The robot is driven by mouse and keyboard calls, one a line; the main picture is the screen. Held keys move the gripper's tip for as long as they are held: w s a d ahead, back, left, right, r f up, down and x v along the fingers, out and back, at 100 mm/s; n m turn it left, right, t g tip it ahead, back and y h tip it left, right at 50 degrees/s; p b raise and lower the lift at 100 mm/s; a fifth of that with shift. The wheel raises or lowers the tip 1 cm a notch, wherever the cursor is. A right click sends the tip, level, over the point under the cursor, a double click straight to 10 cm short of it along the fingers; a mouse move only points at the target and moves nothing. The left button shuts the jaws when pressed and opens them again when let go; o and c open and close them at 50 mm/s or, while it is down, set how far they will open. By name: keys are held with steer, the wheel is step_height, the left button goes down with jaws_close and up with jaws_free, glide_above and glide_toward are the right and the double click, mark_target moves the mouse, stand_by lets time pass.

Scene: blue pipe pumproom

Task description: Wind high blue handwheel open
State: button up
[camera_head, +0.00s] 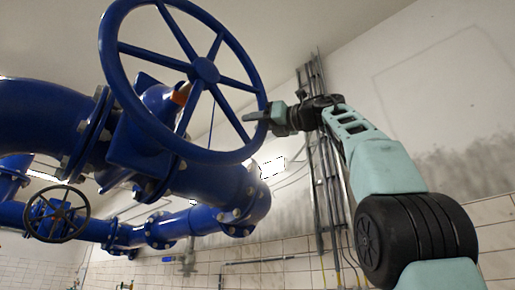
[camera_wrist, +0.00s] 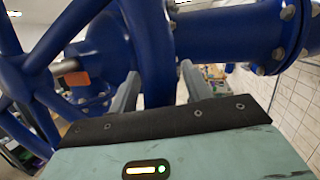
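The high blue handwheel (camera_head: 205,70) is large in the head view, with spokes running from its hub to a thick round rim. My gripper (camera_head: 257,116) is at the right side of the rim, reaching in from the right. In the wrist view the blue rim (camera_wrist: 154,45) passes between the two fingers of my gripper (camera_wrist: 160,80). The fingers are apart, one on each side of the rim, with narrow gaps visible beside it. The hub and an orange part (camera_wrist: 76,78) show left of the fingers.
Blue flanged pipes (camera_head: 45,115) fill the left and run below the wheel. A smaller dark handwheel (camera_head: 57,213) is low at left. Vertical conduits (camera_head: 325,190) climb the wall behind my gripper. The wall at right is bare.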

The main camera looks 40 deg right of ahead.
steer(key=shift+s, duration=0.1)
steer(key=b+v, duration=0.3)
steer(key=v, duration=1.4)
steer(key=shift+b, duration=0.35)
steer(key=shift+s, duration=0.1)
